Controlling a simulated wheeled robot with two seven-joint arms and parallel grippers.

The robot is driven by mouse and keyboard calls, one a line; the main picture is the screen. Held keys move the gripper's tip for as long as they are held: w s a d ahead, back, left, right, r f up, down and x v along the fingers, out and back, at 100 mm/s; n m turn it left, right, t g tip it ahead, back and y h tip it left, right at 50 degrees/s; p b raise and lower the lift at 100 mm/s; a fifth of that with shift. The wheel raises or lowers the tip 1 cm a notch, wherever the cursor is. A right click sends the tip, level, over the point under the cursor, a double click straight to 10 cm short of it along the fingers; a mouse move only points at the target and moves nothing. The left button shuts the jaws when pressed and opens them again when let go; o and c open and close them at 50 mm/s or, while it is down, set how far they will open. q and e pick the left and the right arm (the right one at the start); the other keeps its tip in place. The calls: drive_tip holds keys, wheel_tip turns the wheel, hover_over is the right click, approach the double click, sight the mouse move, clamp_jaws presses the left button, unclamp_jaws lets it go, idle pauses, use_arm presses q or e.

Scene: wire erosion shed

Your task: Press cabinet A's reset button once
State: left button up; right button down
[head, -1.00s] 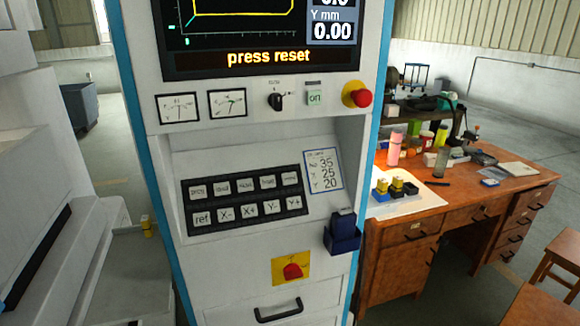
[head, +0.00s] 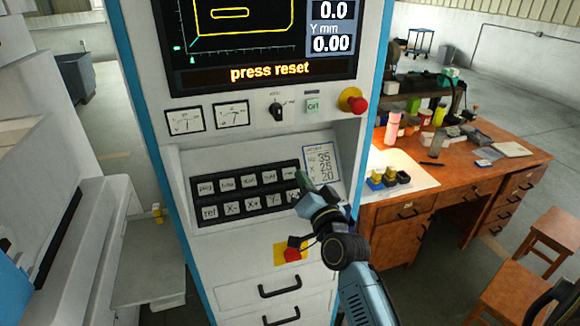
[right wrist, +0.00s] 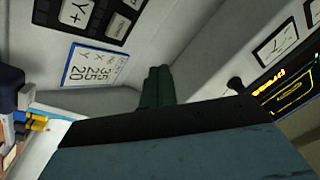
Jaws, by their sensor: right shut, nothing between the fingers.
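The white cabinet (head: 195,155) with blue edges fills the middle of the head view; I see no letter A on it. Its screen (head: 262,40) reads "press reset". Its black key panel (head: 248,205) has two rows of keys, and I cannot read a reset label on any. My right gripper (head: 302,181) is over the panel's upper right end, beside the number card (head: 321,163), and hides the keys there. In the right wrist view its dark fingers (right wrist: 157,86) are shut and empty, apart from the card and the Y+ key (right wrist: 76,12). My left gripper is out of view.
A red mushroom knob (head: 353,101), a green "on" button (head: 312,105) and a black rotary switch (head: 276,109) sit above the panel. A red knob on a yellow plate (head: 291,254) is below, partly hidden. A wooden desk (head: 450,186) with clutter stands at right.

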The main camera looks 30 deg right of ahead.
sight(294, 177)
drive_tip(key=shift+s+d+r, duration=0.1)
drive_tip(key=shift+r, duration=0.45)
drive_tip(key=shift+w+d+f+b, duration=0.3)
drive_tip(key=shift+w+f+b, duration=0.55)
drive_tip(key=shift+w+b, duration=0.35)
drive_tip(key=shift+w+d+f+b, duration=0.25)
drive_tip(key=shift+w+f+b, duration=0.65)
drive_tip(key=shift+w+b, duration=0.3)
drive_tip(key=shift+w+d+f+b, duration=0.3)
drive_tip(key=shift+w+f+b, duration=0.55)
drive_tip(key=shift+w+b, duration=0.35)
drive_tip(key=shift+w+f+b, duration=0.25)
drive_tip(key=shift+b, duration=0.05)
